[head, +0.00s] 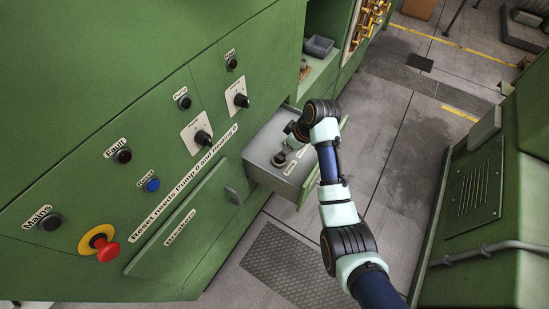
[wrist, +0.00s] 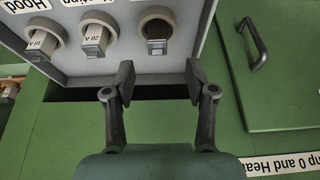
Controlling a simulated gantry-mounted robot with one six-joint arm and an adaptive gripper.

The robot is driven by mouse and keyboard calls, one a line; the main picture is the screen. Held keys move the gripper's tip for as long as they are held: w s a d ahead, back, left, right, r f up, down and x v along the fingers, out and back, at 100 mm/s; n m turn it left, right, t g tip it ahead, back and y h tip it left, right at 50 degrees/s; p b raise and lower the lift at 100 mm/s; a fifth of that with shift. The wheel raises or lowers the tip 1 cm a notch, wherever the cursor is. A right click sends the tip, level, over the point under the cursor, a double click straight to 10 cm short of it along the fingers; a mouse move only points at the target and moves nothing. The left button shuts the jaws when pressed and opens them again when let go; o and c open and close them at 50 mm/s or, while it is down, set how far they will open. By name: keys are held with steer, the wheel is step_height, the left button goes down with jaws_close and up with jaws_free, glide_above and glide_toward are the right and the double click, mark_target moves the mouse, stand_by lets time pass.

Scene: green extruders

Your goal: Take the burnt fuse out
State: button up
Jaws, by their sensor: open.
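In the wrist view three round fuse holders sit in a row on a light grey panel. The left one holds a fuse marked 10 A (wrist: 38,44), the middle one a fuse marked 20 A (wrist: 95,41). The fuse in the right holder (wrist: 156,36) looks dark, apparently the burnt one. My gripper (wrist: 160,82) is open and empty; its fingertips are apart, just short of the right holder and not touching it. In the head view the grey drawer (head: 262,150) stands pulled out of the green cabinet, and my gripper (head: 281,158) is over it, partly hidden by my wrist.
The green cabinet front (head: 160,80) carries knobs, buttons and a red emergency stop (head: 106,250). A closed green door with a handle (head: 232,195) is beside the drawer. A shelf with a grey bin (head: 319,46) lies beyond. A green machine (head: 490,200) stands right, with floor between.

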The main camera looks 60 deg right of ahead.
steer(key=b+x, duration=0.2)
steer(key=x, duration=0.5)
steer(key=shift+w+d, duration=0.15)
steer(key=shift+d, duration=0.05)
jaws_close()
